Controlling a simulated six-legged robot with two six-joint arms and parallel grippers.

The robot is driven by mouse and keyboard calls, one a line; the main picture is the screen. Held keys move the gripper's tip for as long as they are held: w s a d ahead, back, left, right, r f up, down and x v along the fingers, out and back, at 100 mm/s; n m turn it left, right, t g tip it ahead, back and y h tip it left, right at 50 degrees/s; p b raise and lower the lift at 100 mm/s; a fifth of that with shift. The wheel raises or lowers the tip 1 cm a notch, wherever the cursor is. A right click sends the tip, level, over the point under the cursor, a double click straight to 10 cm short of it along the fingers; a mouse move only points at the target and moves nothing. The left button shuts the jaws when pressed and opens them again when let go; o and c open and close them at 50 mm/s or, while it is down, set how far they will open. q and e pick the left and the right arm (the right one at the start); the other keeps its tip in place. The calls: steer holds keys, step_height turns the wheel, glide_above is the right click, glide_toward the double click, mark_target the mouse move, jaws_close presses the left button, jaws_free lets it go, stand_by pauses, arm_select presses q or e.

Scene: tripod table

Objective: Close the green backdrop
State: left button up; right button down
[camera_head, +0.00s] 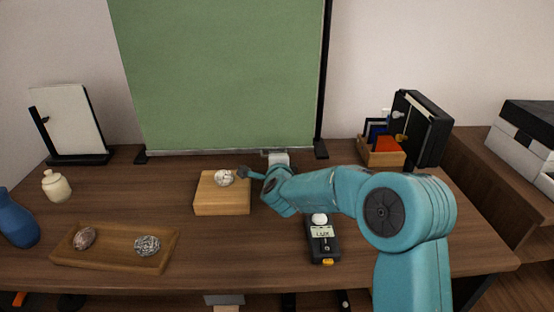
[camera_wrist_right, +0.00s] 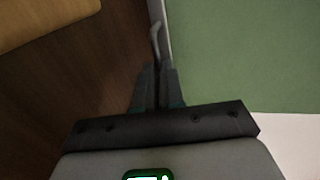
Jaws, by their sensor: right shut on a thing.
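The green backdrop (camera_head: 215,70) hangs unrolled behind the table, a pale bar (camera_head: 200,152) along its bottom edge close to the tabletop. Its green sheet also fills the right of the right wrist view (camera_wrist_right: 245,55). My right gripper (camera_head: 267,153) is at the bottom bar, just right of its middle; the arm partly hides it. In the right wrist view its dark fingers (camera_wrist_right: 158,85) are shut on the backdrop's grey pull handle (camera_wrist_right: 156,38), whose curved end shows beyond them. My left gripper is not in view.
A wooden block (camera_head: 222,200) with a white patterned stone (camera_head: 224,178) stands just left of my right arm. A light meter (camera_head: 322,240) lies below the arm. A wooden tray (camera_head: 115,262), blue vase (camera_head: 15,220) and small jar (camera_head: 56,187) are left. A wooden box (camera_head: 381,157) stands right.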

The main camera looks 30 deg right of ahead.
stand_by(0.5)
step_height(320, 180, up, 41)
steer(key=p, duration=3.2)
steer(key=shift+r, duration=0.25)
steer(key=c, duration=1.7)
jaws_free()
steer(key=shift+d, duration=0.1)
steer(key=o, duration=0.5)
steer(key=shift+c, duration=0.2)
steer(key=shift+s, duration=0.1)
